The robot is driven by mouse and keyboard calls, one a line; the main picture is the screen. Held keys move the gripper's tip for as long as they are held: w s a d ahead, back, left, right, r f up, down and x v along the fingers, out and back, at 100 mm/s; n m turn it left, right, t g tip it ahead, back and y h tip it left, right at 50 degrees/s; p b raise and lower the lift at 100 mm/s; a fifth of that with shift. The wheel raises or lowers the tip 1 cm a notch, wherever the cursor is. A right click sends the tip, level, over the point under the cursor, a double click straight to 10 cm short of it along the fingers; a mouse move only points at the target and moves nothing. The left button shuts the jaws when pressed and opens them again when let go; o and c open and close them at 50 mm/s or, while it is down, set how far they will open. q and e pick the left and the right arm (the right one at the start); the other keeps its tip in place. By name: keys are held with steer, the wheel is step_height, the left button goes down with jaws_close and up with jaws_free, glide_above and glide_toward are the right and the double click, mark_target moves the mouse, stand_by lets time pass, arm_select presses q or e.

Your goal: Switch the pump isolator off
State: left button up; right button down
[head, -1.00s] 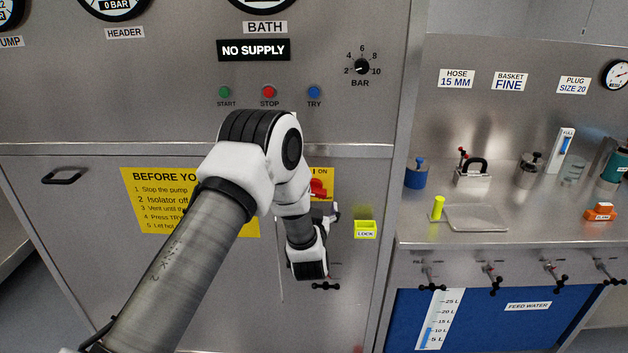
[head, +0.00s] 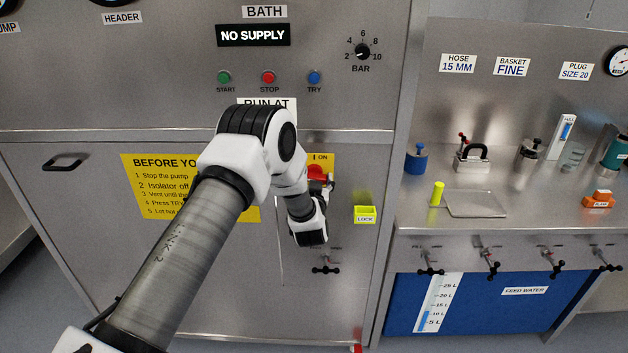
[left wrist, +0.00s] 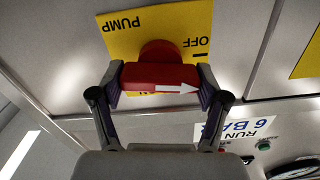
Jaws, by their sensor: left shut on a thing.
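The pump isolator's red handle (head: 317,171) stands on a yellow plate (head: 327,159), partly hidden by my left arm in the head view. In the left wrist view the red handle (left wrist: 160,76) lies crosswise between my fingers, its white arrow pointing right. The plate (left wrist: 150,25) appears upside down there, with PUMP at upper left and OFF at upper right, on the arrow's side. My left gripper (left wrist: 160,84) is shut on the handle, one finger at each end. It also shows in the head view (head: 325,186). My right gripper is not in view.
A yellow LOCK holder (head: 365,215) is on the panel right of the isolator. START, STOP and TRY buttons (head: 268,77) are above. A bench (head: 475,205) with a padlock-like item (head: 473,160) stands at right. Small black-handled valves (head: 490,262) line its front.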

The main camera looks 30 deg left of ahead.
arm_select(q)
steer(key=shift+f+n+b, duration=0.35)
steer(key=shift+n+b, duration=0.15)
steer(key=shift+b, duration=0.15)
steer(key=shift+r+n+b, duration=0.15)
steer(key=shift+n+b, duration=0.15)
steer(key=shift+n, duration=0.1)
steer(key=shift+r, duration=0.15)
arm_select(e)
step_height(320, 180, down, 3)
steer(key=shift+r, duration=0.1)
arm_select(q)
steer(key=o, duration=1.2)
steer(key=shift+c, duration=0.2)
steer(key=v, duration=1.2)
